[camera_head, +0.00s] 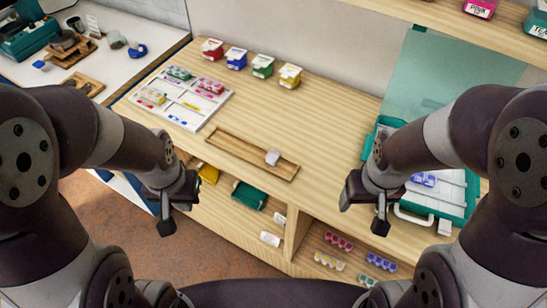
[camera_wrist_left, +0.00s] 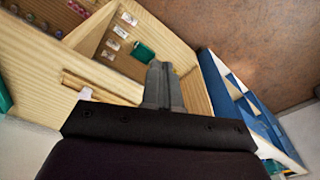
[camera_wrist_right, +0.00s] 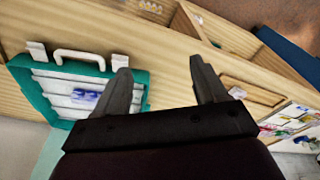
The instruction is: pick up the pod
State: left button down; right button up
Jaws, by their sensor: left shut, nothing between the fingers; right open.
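A small whitish pod-like piece (camera_head: 272,157) sits in a long shallow wooden tray (camera_head: 228,151) on the middle of the table. It also shows as a pale piece in the right wrist view (camera_wrist_right: 237,92). My left gripper (camera_head: 166,228) is shut and empty, in front of the table edge and to the left of the tray. Its closed fingers show in the left wrist view (camera_wrist_left: 158,68). My right gripper (camera_head: 380,228) is open and empty, to the right of the tray and beside the teal case. Its spread fingers show in the right wrist view (camera_wrist_right: 161,70).
A teal case (camera_head: 459,208) with white slats and a blue piece (camera_head: 424,180) lies at the right. A white sectioned board (camera_head: 214,110) with coloured pieces is at the left. Several small coloured boxes (camera_head: 262,67) line the back. Shelves below hold coloured pieces (camera_head: 338,241).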

aim_at(272, 157)
jog(key=i+j+z, duration=0.2)
jog(key=j, duration=0.15)
jog(key=i+j+z, duration=0.1)
jog(key=j+z, duration=0.35)
jog(key=j, duration=0.3)
jog(key=i, duration=0.05)
